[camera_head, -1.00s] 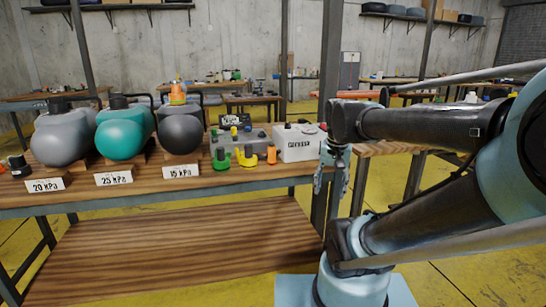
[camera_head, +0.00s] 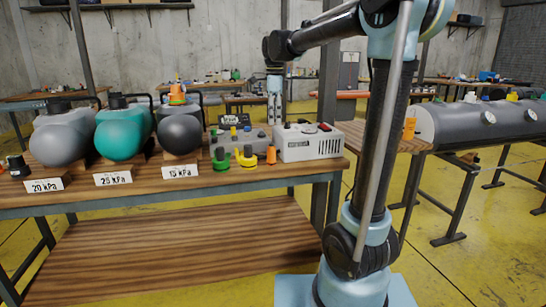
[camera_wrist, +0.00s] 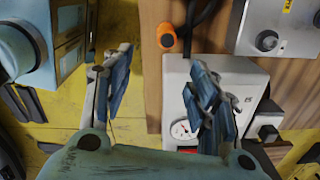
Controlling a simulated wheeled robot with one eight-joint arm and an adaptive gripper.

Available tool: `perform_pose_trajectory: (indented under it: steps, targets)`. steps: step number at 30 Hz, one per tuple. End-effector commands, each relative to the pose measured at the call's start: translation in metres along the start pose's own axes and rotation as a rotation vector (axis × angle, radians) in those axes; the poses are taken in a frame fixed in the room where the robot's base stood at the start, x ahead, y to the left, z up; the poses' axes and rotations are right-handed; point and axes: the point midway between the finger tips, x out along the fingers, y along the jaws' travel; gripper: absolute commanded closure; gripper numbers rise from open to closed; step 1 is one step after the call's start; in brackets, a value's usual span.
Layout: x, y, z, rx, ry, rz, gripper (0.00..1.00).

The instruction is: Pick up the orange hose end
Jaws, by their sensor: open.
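The orange hose end (camera_head: 271,154) stands on the near edge of the workbench, right of the yellow and green hose ends and just left of the white box. In the wrist view an orange hose end (camera_wrist: 166,36) shows near the wooden edge, beyond the fingertips. My gripper (camera_head: 274,120) hangs pointing down over the bench, above and behind the hose end, near the white box. The wrist view shows its two fingers (camera_wrist: 160,68) spread apart with nothing between them. They are apart from the orange hose end.
The white box (camera_head: 310,146) with a red switch stands close by; it lies under my right finger in the wrist view (camera_wrist: 178,95). A yellow hose end (camera_head: 246,157) and a green one (camera_head: 221,159) stand to the left. A grey box (camera_head: 240,138) is behind them. Three tanks fill the bench's left.

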Motion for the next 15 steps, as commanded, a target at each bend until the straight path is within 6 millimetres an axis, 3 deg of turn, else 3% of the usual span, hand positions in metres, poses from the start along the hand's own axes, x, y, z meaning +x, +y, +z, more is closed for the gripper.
perform_pose_trajectory:
  steps: [3,8,15]
  targets:
    - [-0.003,-0.012,0.013,0.057,0.002,0.006,0.46]
    - [0.004,-0.017,0.019,0.088,0.004,0.009,0.46]
    - [0.043,-0.016,0.018,0.088,0.004,0.009,0.46]
